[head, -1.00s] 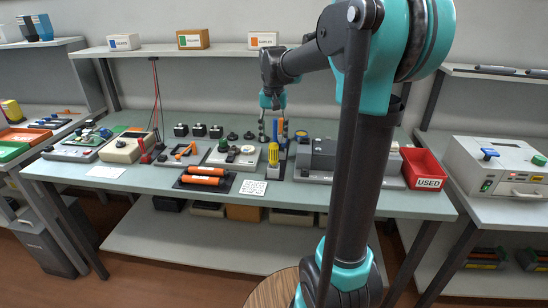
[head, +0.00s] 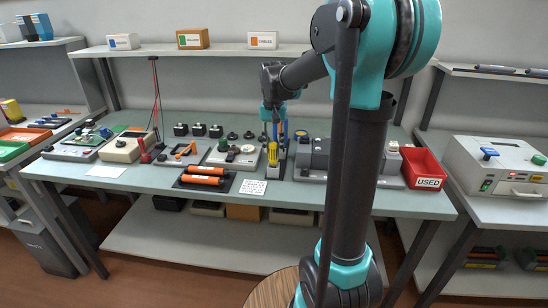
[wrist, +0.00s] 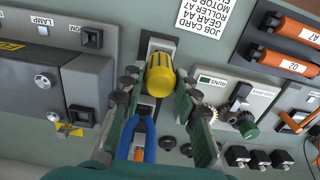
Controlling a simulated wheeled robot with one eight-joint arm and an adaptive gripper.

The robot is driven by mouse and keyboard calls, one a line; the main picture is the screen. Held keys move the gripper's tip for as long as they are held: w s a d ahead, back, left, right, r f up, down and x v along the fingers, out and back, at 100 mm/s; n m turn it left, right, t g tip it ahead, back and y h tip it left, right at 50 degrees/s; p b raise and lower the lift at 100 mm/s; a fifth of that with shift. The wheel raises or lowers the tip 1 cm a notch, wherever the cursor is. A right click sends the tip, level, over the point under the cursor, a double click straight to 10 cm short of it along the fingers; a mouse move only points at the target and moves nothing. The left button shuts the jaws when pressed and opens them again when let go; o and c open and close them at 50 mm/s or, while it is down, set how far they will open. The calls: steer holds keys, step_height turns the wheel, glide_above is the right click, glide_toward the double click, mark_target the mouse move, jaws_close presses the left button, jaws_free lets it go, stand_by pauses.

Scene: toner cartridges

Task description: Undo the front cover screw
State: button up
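A yellow-handled tool (wrist: 160,76), which looks like a screwdriver, stands in a narrow holder on the bench; it also shows in the head view (head: 272,158). My gripper (wrist: 158,92) is over it with fingers apart, one on each side of the yellow handle. Gaps seem to remain between fingers and handle. Blue-handled pliers (wrist: 140,135) stand behind the yellow handle, between my fingers. The grey machine (head: 335,157) is right of the holder; in the wrist view it is at left (wrist: 45,95). I cannot make out the front cover screw.
A red USED bin (head: 424,168) stands at the bench's right end. Orange rollers (head: 204,174) lie on a dark tray left of the job card (head: 252,187). A gear unit (head: 233,152) stands close left of the holder. The bench's front strip is mostly clear.

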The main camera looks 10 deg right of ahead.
jaws_close()
steer(key=shift+r, duration=1.05)
stand_by(0.8)
steer(key=shift+r, duration=2.5)
